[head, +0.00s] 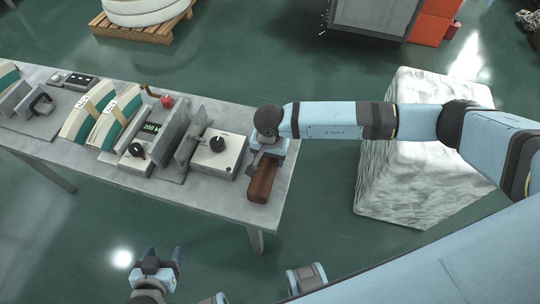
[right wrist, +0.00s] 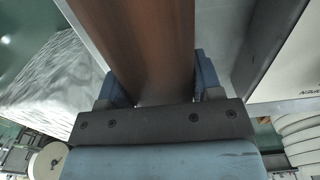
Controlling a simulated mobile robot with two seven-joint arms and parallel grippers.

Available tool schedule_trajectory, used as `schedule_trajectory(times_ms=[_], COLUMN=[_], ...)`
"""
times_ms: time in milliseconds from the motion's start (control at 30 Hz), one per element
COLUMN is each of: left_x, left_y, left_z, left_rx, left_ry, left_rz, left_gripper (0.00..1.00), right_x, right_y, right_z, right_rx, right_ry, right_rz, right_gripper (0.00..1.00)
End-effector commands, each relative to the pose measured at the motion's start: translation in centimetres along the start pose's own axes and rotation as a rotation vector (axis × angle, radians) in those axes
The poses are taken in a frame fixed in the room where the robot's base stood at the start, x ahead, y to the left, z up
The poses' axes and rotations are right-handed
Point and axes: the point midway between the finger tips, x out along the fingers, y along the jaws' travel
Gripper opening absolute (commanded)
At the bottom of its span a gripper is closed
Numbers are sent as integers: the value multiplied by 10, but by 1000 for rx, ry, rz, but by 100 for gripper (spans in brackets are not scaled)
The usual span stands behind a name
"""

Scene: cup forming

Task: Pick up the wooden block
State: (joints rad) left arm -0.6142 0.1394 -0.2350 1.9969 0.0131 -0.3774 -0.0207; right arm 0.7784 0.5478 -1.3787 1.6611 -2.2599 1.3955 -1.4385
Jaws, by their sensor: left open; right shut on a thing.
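The wooden block (head: 262,182) is a brown bar at the right end of the grey table (head: 211,189) in the head view. My right gripper (head: 268,150) reaches it from above, at its far end, and is shut on it. In the right wrist view the block (right wrist: 150,45) runs between the two blue fingers of my right gripper (right wrist: 152,85). I cannot tell whether the block touches the table top. My left gripper (head: 157,262) is open and empty, in front of the table and apart from it.
A control box with a black knob (head: 218,152) stands left of the block. Further left are a digital readout (head: 151,127) and teal-and-cream stacks (head: 113,117). A large white wrapped block (head: 385,185) stands on the floor at the right.

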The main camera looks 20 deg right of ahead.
Motion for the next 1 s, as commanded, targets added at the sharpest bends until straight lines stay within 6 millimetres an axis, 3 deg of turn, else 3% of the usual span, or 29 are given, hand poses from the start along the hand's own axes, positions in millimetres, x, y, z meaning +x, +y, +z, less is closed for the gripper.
schedule_trajectory(times_ms=[167,367,800,1000], left_x=[0,2,6,8], left_y=[0,0,0,1], left_z=[1,4,10,9], left_rx=[0,-1,-10,-14], left_ry=[-1,-5,-7,-7], left_rz=[0,1,2,2], left_gripper=[65,65,65,65], right_x=[-9,-36,-153,-186], right_y=[-1,-1,-1,0], right_z=[-1,-1,-1,-1], right_rx=[0,-1,-2,0], right_ry=[1,3,4,2], right_rz=[-3,-5,-5,-2], right_gripper=[17,17,17,17])
